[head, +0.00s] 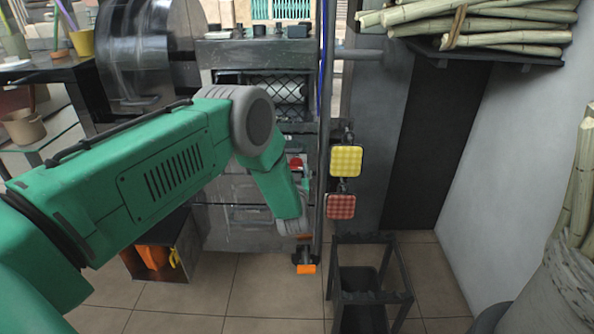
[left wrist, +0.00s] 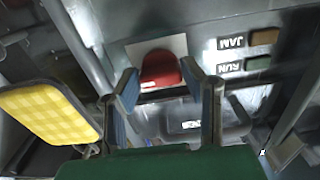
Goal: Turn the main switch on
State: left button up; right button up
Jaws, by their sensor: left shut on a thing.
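A red switch handle (left wrist: 160,72) on a pale plate stands out from the grey metal panel in the left wrist view. A bit of red (head: 296,163) shows in the head view, just beyond my green left forearm. My left gripper (left wrist: 160,84) has its two blue-padded fingers on either side of the red handle and is shut on it. In the head view my wrist hides most of this gripper. The handle's label is too small to read. My right gripper is in neither view.
A yellow pad (head: 345,161) and a red pad (head: 341,206) stand right of the handle, near a vertical pole. Labels JAM and RUN (left wrist: 231,67) appear upside down in the wrist view. A dark open frame (head: 372,240) stands on the floor. Sugarcane (head: 500,38) lies on a shelf.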

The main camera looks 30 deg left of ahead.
pick_arm(q)
jog(key=shift+w+a+r, duration=0.2)
jog(key=shift+r, duration=0.2)
jog(key=o, duration=1.1)
jog(key=shift+o, duration=0.2)
jog(key=shift+s+f, duration=0.1)
jog(key=shift+f, duration=0.05)
jog(key=shift+d+f, duration=0.1)
jog(key=shift+s+d+f, duration=0.1)
jog(key=shift+s+d, duration=0.1)
jog(key=shift+s, duration=0.1)
jog(key=v, duration=1.1)
jog(key=shift+s, duration=0.1)
